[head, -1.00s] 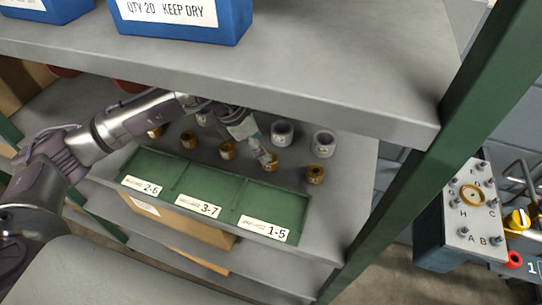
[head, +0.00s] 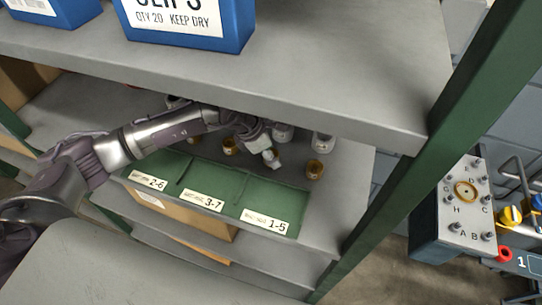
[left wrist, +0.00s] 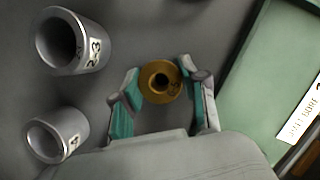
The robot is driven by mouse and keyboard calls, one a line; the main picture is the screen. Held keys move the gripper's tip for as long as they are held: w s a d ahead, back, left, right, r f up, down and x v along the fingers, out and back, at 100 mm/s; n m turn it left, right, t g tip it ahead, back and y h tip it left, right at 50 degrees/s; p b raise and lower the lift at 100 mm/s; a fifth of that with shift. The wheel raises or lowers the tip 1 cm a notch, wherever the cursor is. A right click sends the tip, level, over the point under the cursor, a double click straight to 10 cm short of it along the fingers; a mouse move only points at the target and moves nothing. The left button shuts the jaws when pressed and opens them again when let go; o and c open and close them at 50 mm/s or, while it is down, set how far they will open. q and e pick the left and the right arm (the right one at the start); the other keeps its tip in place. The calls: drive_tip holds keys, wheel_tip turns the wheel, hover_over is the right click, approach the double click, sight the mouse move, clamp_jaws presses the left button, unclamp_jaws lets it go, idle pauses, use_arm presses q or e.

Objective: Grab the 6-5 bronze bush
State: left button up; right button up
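A flanged bronze bush (left wrist: 160,82) stands on the shelf in the left wrist view, seen from above; its mark is too small to read surely. My left gripper (left wrist: 160,92) is open, its teal-padded fingers on either side of this bush, close to its rim. I cannot tell whether they touch it. In the head view my left gripper (head: 268,155) reaches down under the upper shelf and largely hides that bush. My right gripper is not in view.
Grey bushes stand behind the gripper (head: 282,133) and at the right (head: 322,142). A green tray (head: 215,178) with labels 2-6, 3-7 and 1-5 lies in front, its compartments empty. The upper shelf (head: 330,75) hangs close above my arm.

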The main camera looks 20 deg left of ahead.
use_arm(q)
clamp_jaws()
drive_tip(key=shift+w+r, duration=0.1)
